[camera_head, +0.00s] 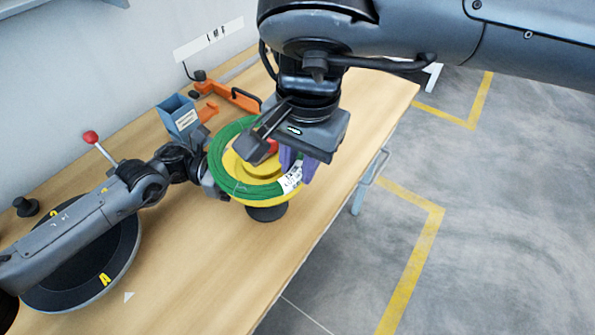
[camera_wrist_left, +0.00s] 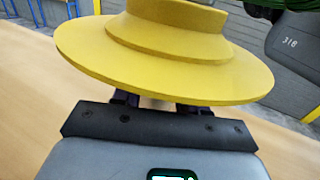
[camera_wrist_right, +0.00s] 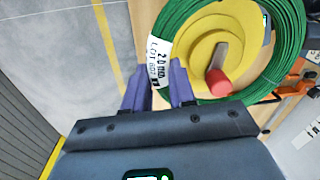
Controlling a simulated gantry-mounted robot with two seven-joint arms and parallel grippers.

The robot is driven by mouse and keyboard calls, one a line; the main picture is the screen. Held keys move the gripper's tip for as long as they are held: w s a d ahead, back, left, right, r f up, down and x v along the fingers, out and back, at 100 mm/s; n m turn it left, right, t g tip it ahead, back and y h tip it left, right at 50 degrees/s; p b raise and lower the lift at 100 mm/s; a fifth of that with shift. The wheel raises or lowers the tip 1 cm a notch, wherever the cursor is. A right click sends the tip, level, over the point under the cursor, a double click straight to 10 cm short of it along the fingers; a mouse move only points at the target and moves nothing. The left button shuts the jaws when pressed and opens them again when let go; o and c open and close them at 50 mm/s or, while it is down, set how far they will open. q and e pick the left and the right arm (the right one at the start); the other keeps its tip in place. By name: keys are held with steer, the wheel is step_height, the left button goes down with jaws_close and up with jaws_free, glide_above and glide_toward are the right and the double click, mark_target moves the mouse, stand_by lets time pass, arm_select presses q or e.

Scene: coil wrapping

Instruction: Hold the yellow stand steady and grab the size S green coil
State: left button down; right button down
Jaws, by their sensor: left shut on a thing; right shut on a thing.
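The yellow stand (camera_head: 240,170) is a round stepped piece on a dark base on the wooden table. In the left wrist view its wide yellow flange (camera_wrist_left: 170,72) fills the top. My left gripper (camera_wrist_left: 155,102) is shut on the stand just under this flange. The green coil (camera_head: 219,160) is a ring with a white label. My right gripper (camera_wrist_right: 158,88), with purple fingers, is shut on the coil's rim at the label. The stand's underside is mostly hidden.
A red-tipped post (camera_wrist_right: 218,82) stands up from the stand's centre, inside the ring. A blue bin (camera_head: 178,117) and an orange tool (camera_head: 232,95) lie behind. A black turntable (camera_head: 115,265) is at the left. The front table is clear.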

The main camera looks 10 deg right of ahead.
step_height(320, 180, up, 6)
steer(key=shift+r, duration=0.1)
stand_by(0.4)
arm_select(q)
steer(key=c, duration=0.5)
jaws_free()
